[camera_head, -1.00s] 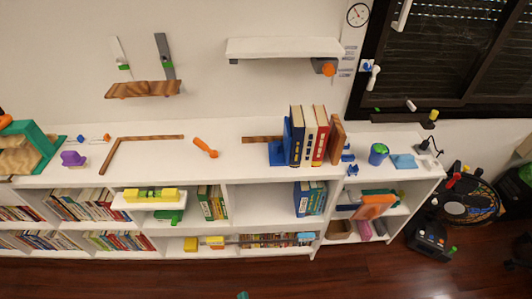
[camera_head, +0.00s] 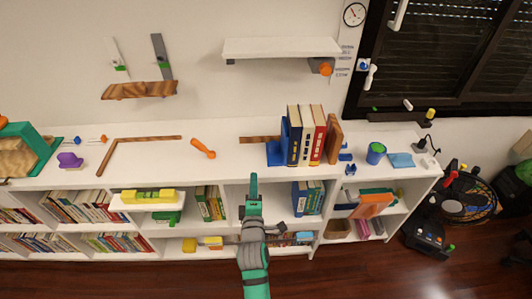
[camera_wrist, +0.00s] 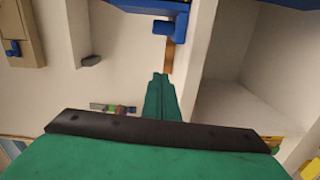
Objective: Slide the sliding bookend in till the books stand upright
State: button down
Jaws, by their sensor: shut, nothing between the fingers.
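The blue sliding bookend (camera_head: 276,152) stands on the white desk top, at the right end of a wooden strip (camera_head: 258,139). Several books (camera_head: 306,136), dark blue, cream and red, stand just right of it, close to upright; any small lean is hard to judge. A brown wooden piece (camera_head: 333,141) is at their right side. My green gripper (camera_head: 254,183) is shut and empty, in front of the desk edge and below left of the bookend. The wrist view shows its closed fingers (camera_wrist: 160,92) pointing up towards a blue part (camera_wrist: 170,28), possibly the bookend.
Small blue items (camera_head: 346,157) and a blue cup (camera_head: 376,153) are right of the books. An orange-handled tool (camera_head: 203,148) lies left on the desk. A white wall shelf (camera_head: 282,48) hangs above. The desk left of the bookend is mostly clear.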

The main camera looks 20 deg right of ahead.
aim_at(276, 142)
jog(key=x, duration=0.4)
jog(key=r+x, duration=0.1)
jog(key=x, duration=0.6)
jog(key=shift+w+d+r, duration=0.2)
jog(key=shift+d, duration=0.2)
jog(key=shift+s+d, duration=0.1)
jog(key=shift+d, duration=1.95)
